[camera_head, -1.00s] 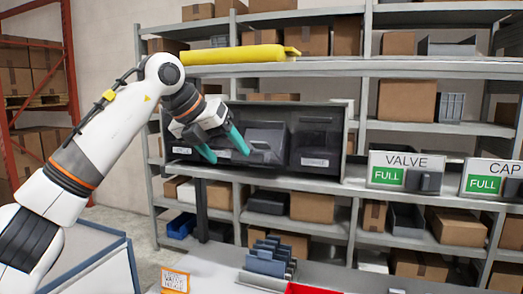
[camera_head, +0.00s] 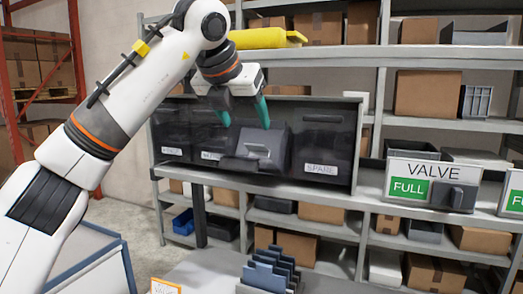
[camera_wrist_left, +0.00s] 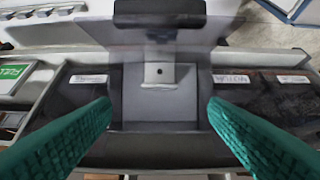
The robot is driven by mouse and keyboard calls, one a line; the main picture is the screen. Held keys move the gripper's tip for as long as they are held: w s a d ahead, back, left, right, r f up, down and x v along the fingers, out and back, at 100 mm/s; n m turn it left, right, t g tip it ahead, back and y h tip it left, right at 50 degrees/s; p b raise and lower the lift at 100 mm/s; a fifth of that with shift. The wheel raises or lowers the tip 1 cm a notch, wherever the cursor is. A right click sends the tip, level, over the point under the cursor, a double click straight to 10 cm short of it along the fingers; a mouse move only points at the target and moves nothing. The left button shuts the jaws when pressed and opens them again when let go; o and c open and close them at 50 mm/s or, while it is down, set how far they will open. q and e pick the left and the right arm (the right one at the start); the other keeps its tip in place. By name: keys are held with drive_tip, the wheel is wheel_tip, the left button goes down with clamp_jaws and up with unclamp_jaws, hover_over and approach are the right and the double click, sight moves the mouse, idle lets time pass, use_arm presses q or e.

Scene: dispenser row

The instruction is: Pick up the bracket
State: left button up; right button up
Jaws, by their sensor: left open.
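The bracket (camera_wrist_left: 158,76) appears to be the grey piece with a small round hole in the middle compartment in the left wrist view. In the head view it seems to be the lighter grey shape (camera_head: 259,152) at the tilted-out flap (camera_head: 278,139); the flap partly covers it. My left gripper (camera_head: 245,125) is open and empty above this compartment, fingers pointing down. Its green fingers show at both sides of the compartment in the left wrist view (camera_wrist_left: 159,104), apart from the bracket. My right gripper is not in view.
The dark dispenser row (camera_head: 343,115) has closed compartments beside the open one, including one labelled SPARE (camera_head: 321,169). A VALVE sign (camera_head: 431,184) stands to the right. A yellow bundle (camera_head: 262,39) lies on the shelf above. A grey slotted rack (camera_head: 270,270) stands below.

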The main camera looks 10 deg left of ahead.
sight(255, 145)
use_arm(q)
drive_tip(key=p+x, duration=0.1)
drive_tip(key=x, duration=0.2)
drive_tip(key=shift+a+f, duration=0.1)
drive_tip(key=shift+f, duration=0.1)
drive_tip(key=shift+w+f, duration=0.2)
drive_tip(key=shift+w+f+p, duration=0.25)
drive_tip(key=shift+w+p, duration=0.05)
drive_tip(key=p+x, duration=0.2)
drive_tip(key=x, duration=0.2)
drive_tip(key=shift+w+f, duration=0.1)
drive_tip(key=shift+f, duration=0.25)
drive_tip(key=shift+d, duration=0.2)
drive_tip(key=c, duration=1.1)
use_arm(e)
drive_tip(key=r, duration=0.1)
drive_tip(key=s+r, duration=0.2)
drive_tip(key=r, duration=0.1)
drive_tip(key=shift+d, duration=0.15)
use_arm(q)
drive_tip(key=shift+r, duration=0.1)
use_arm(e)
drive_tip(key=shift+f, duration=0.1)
